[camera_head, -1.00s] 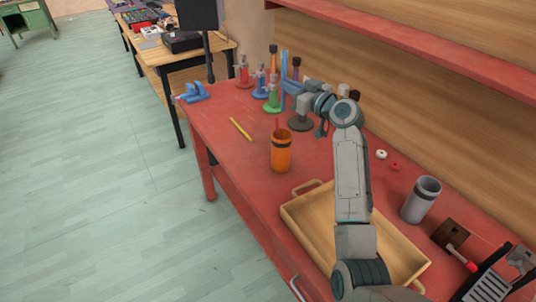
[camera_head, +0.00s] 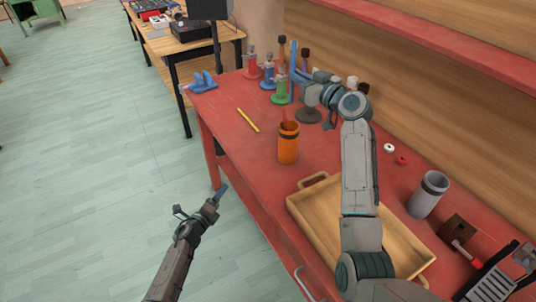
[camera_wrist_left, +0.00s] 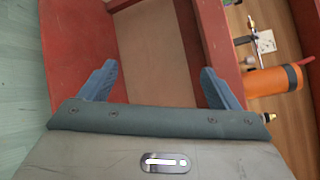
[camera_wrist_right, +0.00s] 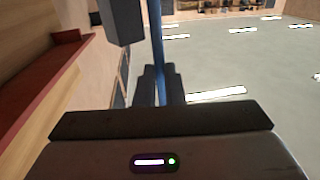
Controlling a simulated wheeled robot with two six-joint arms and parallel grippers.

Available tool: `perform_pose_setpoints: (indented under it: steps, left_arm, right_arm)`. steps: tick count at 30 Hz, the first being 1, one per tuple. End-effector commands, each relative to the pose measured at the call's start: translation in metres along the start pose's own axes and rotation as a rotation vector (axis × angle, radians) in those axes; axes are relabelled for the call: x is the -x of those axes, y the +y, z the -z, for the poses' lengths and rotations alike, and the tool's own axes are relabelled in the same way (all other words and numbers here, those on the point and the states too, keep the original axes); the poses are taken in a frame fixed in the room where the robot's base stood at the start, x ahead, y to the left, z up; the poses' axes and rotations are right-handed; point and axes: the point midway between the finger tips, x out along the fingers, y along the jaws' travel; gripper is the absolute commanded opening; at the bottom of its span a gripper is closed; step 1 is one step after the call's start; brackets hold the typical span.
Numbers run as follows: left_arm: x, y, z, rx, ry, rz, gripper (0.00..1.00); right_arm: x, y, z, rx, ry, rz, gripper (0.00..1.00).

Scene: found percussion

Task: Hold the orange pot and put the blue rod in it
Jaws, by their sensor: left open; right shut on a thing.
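The orange pot (camera_head: 288,150) stands upright on the red table, with a dark band near its top and a red stick poking out. It also shows at the right of the left wrist view (camera_wrist_left: 272,82). My right gripper (camera_head: 296,82) is shut on the blue rod (camera_head: 292,56), held upright at the back of the table beyond the pot. The rod also runs up between the fingers in the right wrist view (camera_wrist_right: 158,45). My left gripper (camera_head: 220,194) is open and empty, left of the pot and off the table's front edge. In the left wrist view its fingers are apart (camera_wrist_left: 158,85).
Several coloured stands, among them a green one (camera_head: 281,92), are near the right gripper. A yellow stick (camera_head: 248,120) lies left of the pot. A wooden tray (camera_head: 306,222), a grey cup (camera_head: 428,195) and a blue clamp (camera_head: 203,82) are also on the red table (camera_head: 235,152).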

Motion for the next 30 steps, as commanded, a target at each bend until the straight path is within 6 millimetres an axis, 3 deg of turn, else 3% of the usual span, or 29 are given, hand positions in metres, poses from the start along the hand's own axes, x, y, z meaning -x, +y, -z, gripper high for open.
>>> perform_pose_setpoints:
  steps: [1, 6, 9, 12, 18, 25, 30]
  left_arm:
    - [-0.014, -0.03, -0.012, -0.108, 0.006, 0.058, 0.84]
    - [-0.046, -0.126, -0.025, -0.518, 0.028, 0.233, 0.84]
    - [-0.057, -0.174, -0.01, -0.742, 0.039, 0.31, 0.84]
    - [-0.062, -0.206, 0.014, -0.894, 0.049, 0.35, 0.84]
    - [-0.067, -0.242, 0.045, -1.072, 0.057, 0.386, 0.84]
    - [-0.076, -0.254, 0.054, -1.125, 0.059, 0.393, 0.84]
    - [-0.1, -0.262, 0.061, -1.123, 0.06, 0.394, 0.84]
  right_arm:
    - [0.0, 0.0, 0.0, 0.0, 0.0, 0.0, 0.0]
    - [0.0, 0.0, 0.0, 0.0, 0.0, 0.0, 0.0]
    - [0.0, 0.0, 0.0, 0.0, 0.0, 0.0, 0.0]
    - [0.0, 0.0, 0.0, 0.0, 0.0, 0.0, 0.0]
    - [0.0, 0.0, 0.0, 0.0, 0.0, 0.0, 0.0]
    - [0.0, 0.0, 0.0, 0.0, 0.0, 0.0, 0.0]
    - [0.0, 0.0, 0.0, 0.0, 0.0, 0.0, 0.0]
